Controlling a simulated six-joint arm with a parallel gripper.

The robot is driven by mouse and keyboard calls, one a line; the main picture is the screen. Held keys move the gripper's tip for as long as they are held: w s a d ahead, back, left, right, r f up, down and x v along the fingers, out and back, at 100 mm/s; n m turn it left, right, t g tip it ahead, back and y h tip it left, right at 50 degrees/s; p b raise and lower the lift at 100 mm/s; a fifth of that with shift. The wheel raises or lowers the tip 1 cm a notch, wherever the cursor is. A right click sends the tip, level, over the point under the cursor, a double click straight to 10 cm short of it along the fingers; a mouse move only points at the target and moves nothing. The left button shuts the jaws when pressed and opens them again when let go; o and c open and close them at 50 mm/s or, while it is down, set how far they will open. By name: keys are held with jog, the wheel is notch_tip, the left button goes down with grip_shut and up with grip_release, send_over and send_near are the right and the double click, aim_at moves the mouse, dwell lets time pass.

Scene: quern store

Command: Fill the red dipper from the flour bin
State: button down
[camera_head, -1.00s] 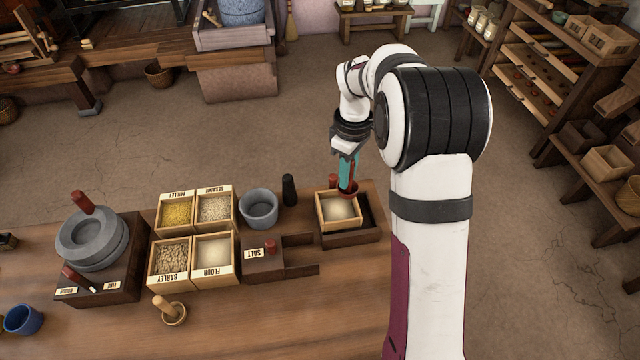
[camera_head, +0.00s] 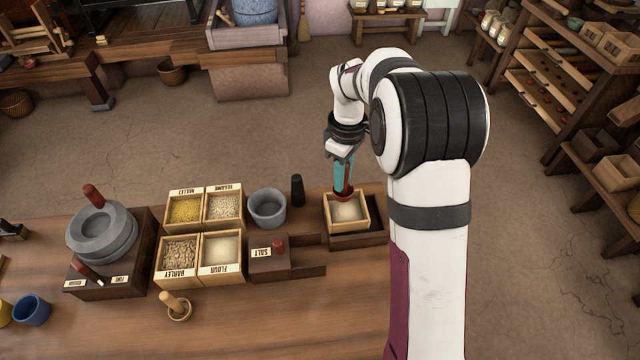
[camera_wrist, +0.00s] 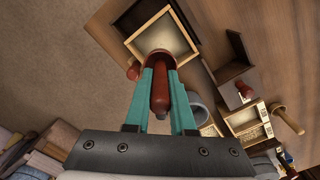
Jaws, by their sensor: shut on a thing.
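My gripper (camera_head: 343,178) is shut on the red dipper (camera_head: 342,196) by its handle. In the wrist view the red handle (camera_wrist: 160,95) stands between the teal fingers, with the cup beyond them. The cup is at the back edge of a light wooden box (camera_head: 360,227) of pale powder at the right. I cannot tell whether it touches the rim or what is inside it. The flour bin (camera_head: 221,250), labelled FLOUR and holding pale flour, is the front right of the grouped bins, well left of my gripper.
Millet (camera_head: 186,209), sesame (camera_head: 222,207) and barley (camera_head: 180,252) bins adjoin the flour bin. A salt box (camera_head: 262,267), a grey mortar (camera_head: 267,207) and an upright dark pestle (camera_head: 297,190) stand between the bins and the wooden box. A stone quern (camera_head: 102,235) stands left. The table front is mostly clear.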

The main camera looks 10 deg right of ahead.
jog(key=s+a+n, duration=0.3)
jog(key=s+a, duration=0.1)
jog(key=a, duration=1)
jog(key=s+a+n, duration=0.2)
jog(key=s+a, duration=0.2)
jog(key=a, duration=1)
jog(key=shift+w+d+f, duration=0.15)
jog(key=shift+f, duration=2.05)
jog(key=shift+w+d+f, duration=0.1)
jog(key=shift+f, duration=2.1)
notch_tip(320, 180, up, 8)
